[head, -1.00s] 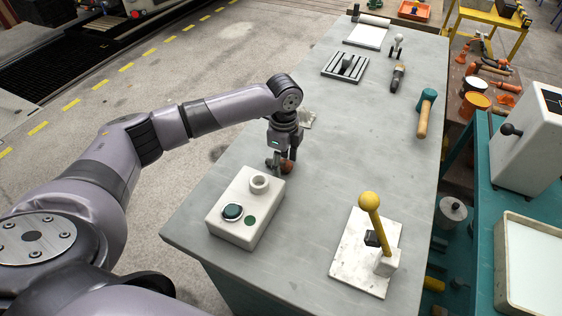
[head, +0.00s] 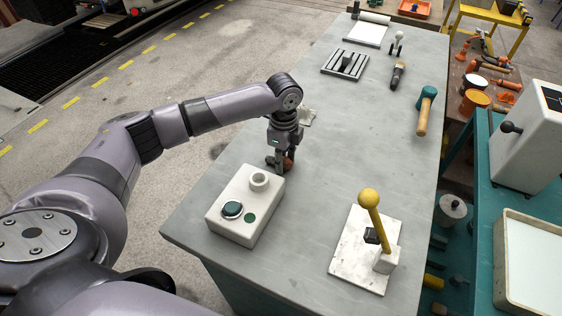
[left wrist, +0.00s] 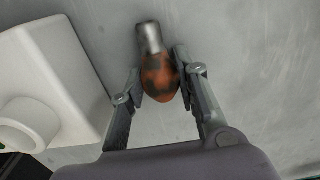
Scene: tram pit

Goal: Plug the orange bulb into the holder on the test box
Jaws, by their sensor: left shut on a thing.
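The orange bulb (left wrist: 158,76), with dark patches and a grey metal base (left wrist: 150,38), lies between the fingertips of my left gripper (left wrist: 160,82). The gripper is shut on its glass, and the base points away from the palm. In the head view my left gripper (head: 279,161) points down at the table just behind the test box (head: 233,230), and the bulb (head: 288,164) is partly hidden by the fingers. The white test box has a round, empty-looking holder (head: 259,181), which also shows in the left wrist view (left wrist: 28,122). My right gripper is not in view.
The grey table (head: 318,160) is clear to the right of the gripper. A yellow-knobbed lever on a white plate (head: 355,262) stands at the front right. A teal mallet (head: 425,108), a slotted block (head: 345,63) and a small pale item (head: 307,117) lie farther back.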

